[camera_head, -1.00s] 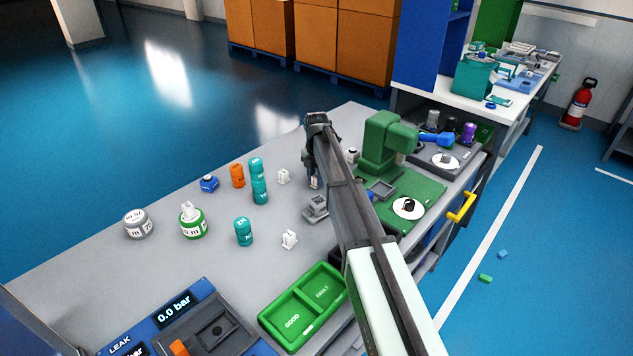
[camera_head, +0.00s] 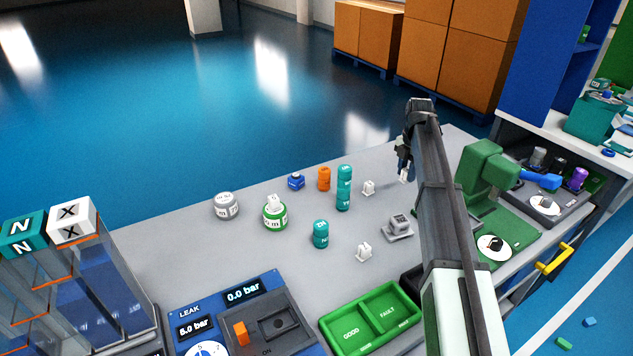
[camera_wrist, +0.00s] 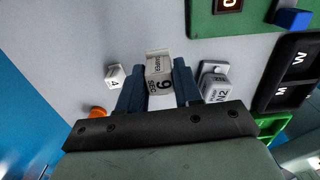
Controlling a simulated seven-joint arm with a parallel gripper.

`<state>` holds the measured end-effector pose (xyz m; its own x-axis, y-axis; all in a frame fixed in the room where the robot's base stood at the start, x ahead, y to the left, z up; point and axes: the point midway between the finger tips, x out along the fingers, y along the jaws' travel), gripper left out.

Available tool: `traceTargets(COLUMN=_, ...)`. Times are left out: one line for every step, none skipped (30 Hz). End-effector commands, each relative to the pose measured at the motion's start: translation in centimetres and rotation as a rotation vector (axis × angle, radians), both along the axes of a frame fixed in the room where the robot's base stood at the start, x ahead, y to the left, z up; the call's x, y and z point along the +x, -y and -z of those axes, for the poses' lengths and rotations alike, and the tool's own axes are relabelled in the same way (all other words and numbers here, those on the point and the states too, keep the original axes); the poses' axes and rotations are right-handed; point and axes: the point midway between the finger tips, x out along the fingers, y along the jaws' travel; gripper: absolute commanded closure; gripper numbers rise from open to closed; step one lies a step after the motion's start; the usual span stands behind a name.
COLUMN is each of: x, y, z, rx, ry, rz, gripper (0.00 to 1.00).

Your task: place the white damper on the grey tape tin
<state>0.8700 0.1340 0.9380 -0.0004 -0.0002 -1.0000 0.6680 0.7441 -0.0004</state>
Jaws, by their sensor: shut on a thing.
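My gripper (camera_head: 404,168) is shut on a white damper (camera_wrist: 158,66), held between the two fingers in the wrist view. In the head view the held damper (camera_head: 405,174) shows small below the fingers, seemingly just above the bench. The grey tape tin (camera_head: 227,206) stands on the bench well to the left of my gripper, with nothing on its top. A similar green and white tin (camera_head: 274,219) beside it carries a white piece (camera_head: 273,201).
A grey fixture (camera_head: 398,229) and green tray (camera_head: 370,318) are nearer.

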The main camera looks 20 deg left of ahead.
Motion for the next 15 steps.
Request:
traceTargets(x=0.0, y=0.0, z=-0.1, rx=0.0, ry=0.0, rz=0.0, gripper=0.96)
traceTargets(x=0.0, y=0.0, z=-0.2, rx=0.0, ry=0.0, rz=0.0, gripper=0.96)
traceTargets(x=0.0, y=0.0, z=-0.3, rx=0.0, ry=0.0, rz=0.0, gripper=0.96)
traceTargets(x=0.0, y=0.0, z=-0.5, rx=0.0, ry=0.0, rz=0.0, gripper=0.96)
traceTargets(x=0.1, y=0.0, z=-0.7, rx=0.0, ry=0.001, rz=0.0, gripper=0.96)
traceTargets(x=0.1, y=0.0, z=-1.2, rx=0.0, ry=0.001, rz=0.0, gripper=0.96)
traceTargets(x=0.1, y=0.0, z=-1.7, rx=0.0, ry=0.003, rz=0.0, gripper=0.96)
traceTargets(x=0.1, y=0.0, z=-2.3, rx=0.0, ry=0.003, rz=0.0, gripper=0.96)
traceTargets(x=0.1, y=0.0, z=-3.1, rx=0.0, ry=0.003, rz=0.0, gripper=0.96)
traceTargets(x=0.1, y=0.0, z=-3.8, rx=0.0, ry=0.003, rz=0.0, gripper=0.96)
traceTargets(x=0.2, y=0.0, z=-4.5, rx=0.001, ry=0.003, rz=0.0, gripper=0.96)
traceTargets(x=0.2, y=0.0, z=-5.5, rx=0.001, ry=0.003, rz=0.0, gripper=0.96)
traceTargets(x=0.2, y=0.0, z=-6.3, rx=0.001, ry=0.003, rz=0.0, gripper=0.96)
traceTargets(x=0.2, y=0.0, z=-7.0, rx=0.001, ry=0.003, rz=0.0, gripper=0.96)
traceTargets(x=0.2, y=0.0, z=-7.8, rx=0.001, ry=0.003, rz=0.0, gripper=0.96)
